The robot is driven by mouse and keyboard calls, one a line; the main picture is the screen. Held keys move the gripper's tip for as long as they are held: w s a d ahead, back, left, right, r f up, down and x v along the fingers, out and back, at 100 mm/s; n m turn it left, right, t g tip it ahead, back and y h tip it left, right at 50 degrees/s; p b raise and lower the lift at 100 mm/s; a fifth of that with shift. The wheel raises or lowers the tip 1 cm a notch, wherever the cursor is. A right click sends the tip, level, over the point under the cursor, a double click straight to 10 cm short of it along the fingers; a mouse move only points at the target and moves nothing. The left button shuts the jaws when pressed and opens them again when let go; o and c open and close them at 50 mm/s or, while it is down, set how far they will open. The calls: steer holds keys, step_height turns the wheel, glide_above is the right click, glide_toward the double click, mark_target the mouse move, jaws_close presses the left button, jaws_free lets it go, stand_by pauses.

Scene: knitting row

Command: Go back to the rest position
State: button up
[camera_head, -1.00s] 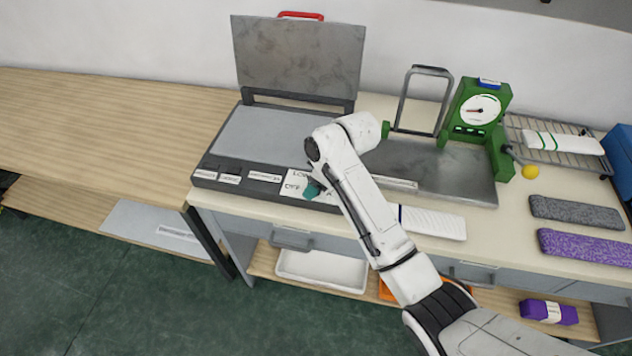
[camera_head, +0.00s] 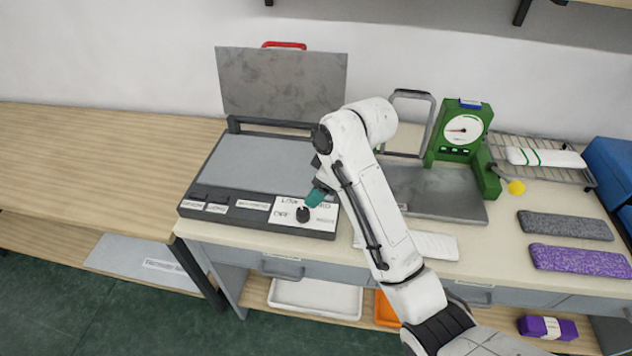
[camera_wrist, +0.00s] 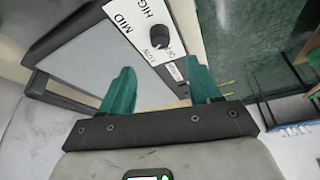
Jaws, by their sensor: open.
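My gripper (camera_wrist: 160,92) is open in the wrist view, with its two teal fingers apart and nothing between them. In the head view only a teal finger of my gripper (camera_head: 317,195) shows, beside the black knob (camera_head: 303,214) on the steaming press's front panel. The knob also shows in the wrist view (camera_wrist: 159,36), beyond the fingertips and apart from them. The grey press (camera_head: 255,165) has its lid (camera_head: 282,80) standing open. My arm hides part of the panel and the right side of the press.
Right of my arm stands a green dial gauge (camera_head: 462,130) with a metal plate. A wire rack (camera_head: 535,172) holds a white folded piece. Grey (camera_head: 565,225) and purple (camera_head: 580,261) knitted pieces lie at the right. The wooden table (camera_head: 90,150) at left is clear.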

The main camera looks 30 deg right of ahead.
steer(key=s+f+m, duration=0.2)
steer(key=s+f, duration=0.2)
steer(key=s, duration=0.4)
steer(key=s+d+f+m+g+h, duration=0.1)
steer(key=s+f+m, duration=0.1)
steer(key=s+f, duration=0.3)
steer(key=s+f+m, duration=0.2)
steer(key=s+f, duration=0.3)
steer(key=s, duration=0.7)
steer(key=shift+s+d+f+m+g+h, duration=0.2)
steer(key=shift+s+f+m+g+h, duration=0.1)
steer(key=shift+s+g, duration=0.1)
steer(key=s+d, duration=0.1)
steer(key=s, duration=0.2)
steer(key=s+d+m+h, duration=0.1)
steer(key=s, duration=0.2)
steer(key=s+d+m, duration=0.1)
steer(key=s, duration=0.2)
steer(key=shift+d+f+g, duration=0.1)
steer(key=shift+d+g, duration=0.05)
steer(key=shift+g, duration=0.25)
